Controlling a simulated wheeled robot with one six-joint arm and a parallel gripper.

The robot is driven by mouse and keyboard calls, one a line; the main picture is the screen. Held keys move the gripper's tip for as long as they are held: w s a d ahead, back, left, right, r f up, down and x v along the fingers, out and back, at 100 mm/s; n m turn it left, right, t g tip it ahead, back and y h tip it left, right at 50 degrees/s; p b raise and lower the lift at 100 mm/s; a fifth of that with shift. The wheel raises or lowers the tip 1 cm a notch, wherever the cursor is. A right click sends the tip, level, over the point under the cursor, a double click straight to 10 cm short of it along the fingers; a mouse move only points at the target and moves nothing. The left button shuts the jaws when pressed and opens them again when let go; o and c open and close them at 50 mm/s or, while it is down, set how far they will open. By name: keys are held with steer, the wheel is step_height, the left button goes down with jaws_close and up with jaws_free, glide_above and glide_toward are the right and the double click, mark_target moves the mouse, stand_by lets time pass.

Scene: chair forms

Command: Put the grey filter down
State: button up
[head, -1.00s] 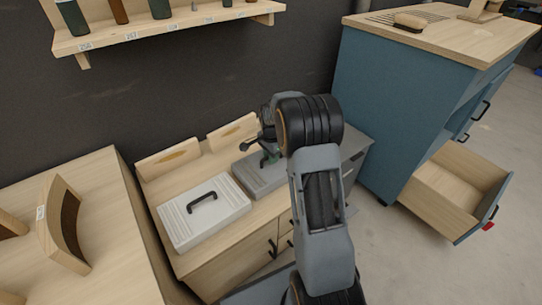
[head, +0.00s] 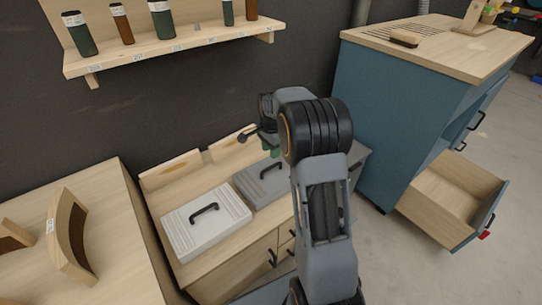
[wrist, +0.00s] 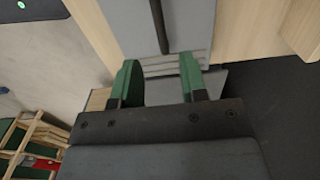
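The grey filter (head: 258,187) is a flat dark grey box with a black handle. It lies on the low wooden cabinet, close beside a lighter, whitish filter (head: 207,221). In the head view my gripper (head: 272,150) is above the back part of the grey filter, clear of the handle.
The low cabinet (head: 195,268) has wooden boards standing along its back edge. A blue cabinet (head: 385,130) stands at the right with an open drawer (head: 450,200). A wall shelf (head: 180,48) with bottles hangs at the back. A wooden table (head: 110,250) is at the left.

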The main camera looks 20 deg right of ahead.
steer(key=s+a+r+n+t, duration=0.1)
steer(key=s+a+r+n, duration=0.6)
steer(key=s+r, duration=0.25)
steer(key=s+a+f+n+t, duration=0.1)
steer(key=s+a+n, duration=0.3)
steer(key=s+n, duration=0.4)
steer(key=s+f, duration=0.1)
steer(key=s, duration=0.4)
steer(key=shift+s+a+n+t+p, duration=0.2)
steer(key=shift+s+n+t+p, duration=0.1)
steer(key=shift+n+t, duration=0.1)
